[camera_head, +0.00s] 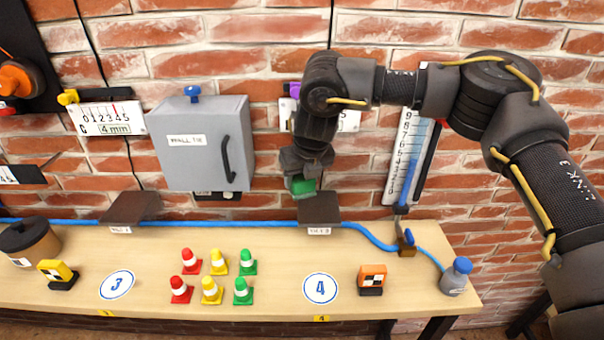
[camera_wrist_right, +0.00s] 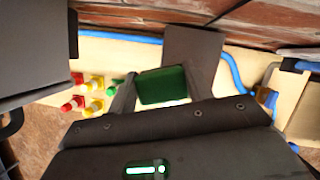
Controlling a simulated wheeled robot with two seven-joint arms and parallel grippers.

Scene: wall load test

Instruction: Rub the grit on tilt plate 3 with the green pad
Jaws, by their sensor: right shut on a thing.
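The green pad (camera_head: 303,187) is in the jaws of my right gripper (camera_head: 301,183), which is shut on it. It also shows in the right wrist view (camera_wrist_right: 162,86). The pad is close above a dark brown tilt plate (camera_head: 319,208) at the wall edge of the bench; I cannot tell if they touch. The plate's small label seems to read 3 but is hard to make out. The plate also shows in the right wrist view (camera_wrist_right: 192,52). A similar brown plate (camera_head: 130,208) stands further left. I can make out no grit. My left gripper is out of view.
A grey wall cabinet (camera_head: 203,143) hangs left of my right gripper. A blue hose (camera_head: 230,224) runs along the bench's back. Several red, yellow and green cones (camera_head: 211,290) stand mid-bench. Bare bench (camera_head: 290,260) lies before the plate.

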